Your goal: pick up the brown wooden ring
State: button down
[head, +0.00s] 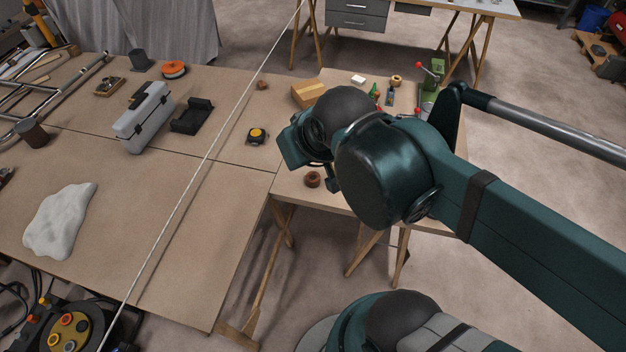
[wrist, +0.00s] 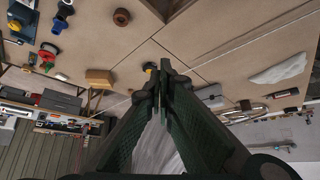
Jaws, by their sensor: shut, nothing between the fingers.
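The brown wooden ring (head: 312,179) lies flat on the right-hand table, near its front left corner, just left of and below my wrist in the head view. In the wrist view the ring (wrist: 122,17) shows near the top edge, left of centre, apart from the fingers. My gripper (wrist: 160,82) is shut and empty, its dark green fingers together near the middle of the wrist view. In the head view my arm's end hides the fingers.
A tape measure (head: 257,136), black tray (head: 192,116) and grey toolbox (head: 144,117) lie on the left tables. A taut white cord (head: 212,150) crosses the head view.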

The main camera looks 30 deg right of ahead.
jog(key=c, duration=3.2)
grip_release()
jog(key=shift+c, duration=0.2)
jog(key=o, duration=1.5)
jog(key=shift+o, duration=0.2)
jog(key=shift+w, duration=0.1)
jog(key=n+g+h+b, duration=0.15)
jog(key=n+g, duration=0.55)
jog(key=n, duration=0.8)
send_over(311, 179)
jog(key=f, duration=1.5)
jog(key=a+f, duration=0.1)
jog(key=f, duration=0.7)
jog(key=shift+f, duration=0.1)
jog(key=shift+d+f+n, duration=0.25)
jog(key=shift+f+n, duration=0.15)
jog(key=shift+f, duration=0.15)
jog(key=shift+f+b, duration=0.1)
jog(key=shift+b, duration=0.2)
jog(key=shift+d+f, duration=0.15)
jog(key=shift+f, duration=1)
